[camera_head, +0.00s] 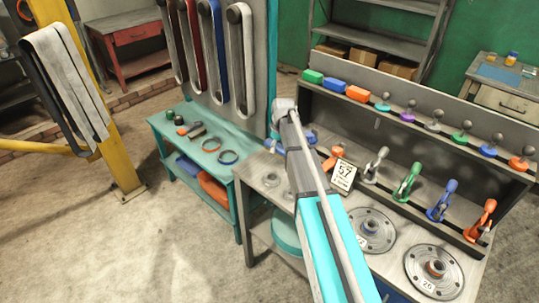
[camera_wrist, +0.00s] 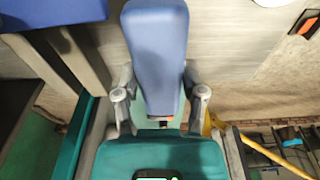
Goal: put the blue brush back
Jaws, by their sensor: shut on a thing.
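In the wrist view the blue brush (camera_wrist: 156,50) is a long, rounded blue piece between the fingers of my gripper (camera_wrist: 160,95), which is shut on it. It points toward the top of that view, and its lower end shows dark and orange parts. In the head view my arm reaches up to the left end of the grey bench and hides most of my gripper. A little blue shows on either side of the arm there; I cannot tell how much of it is the brush.
Clamps, including a green one (camera_head: 407,183), line the ledge below. A numbered card (camera_head: 344,175) stands near my arm. A teal cart (camera_head: 222,140) stands left of the bench.

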